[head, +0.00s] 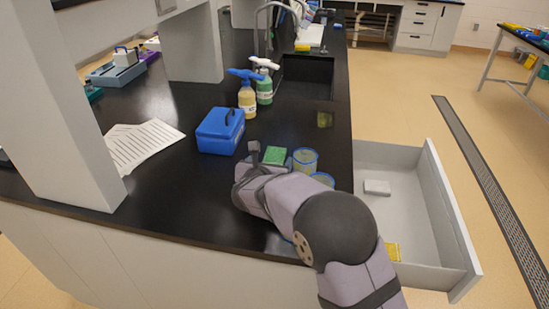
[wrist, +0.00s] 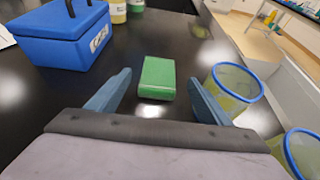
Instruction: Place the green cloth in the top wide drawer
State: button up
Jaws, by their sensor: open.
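The green cloth (head: 274,155) is a small folded block on the black counter. In the wrist view the cloth (wrist: 157,78) lies just beyond and between the fingertips, apart from them. My gripper (wrist: 158,88) is open and empty, low over the counter; in the head view my gripper (head: 256,155) is partly hidden by my own arm. The wide drawer (head: 408,205) is pulled out on the right of the counter. It holds a small white item (head: 377,187) and a yellow item (head: 393,251). My arm hides part of the drawer's near side.
A blue box with a handle (head: 220,131) stands left of the cloth. Blue-rimmed beakers (head: 305,160) stand close on the right, one near my right finger.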

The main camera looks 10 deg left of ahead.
aim_at(274, 157)
jog(key=shift+f+p+x, duration=0.2)
jog(key=shift+p+x, duration=0.8)
jog(key=shift+x, duration=1.45)
jog(key=shift+a, duration=0.1)
jog(key=shift+c, duration=0.6)
jog(key=c, duration=1)
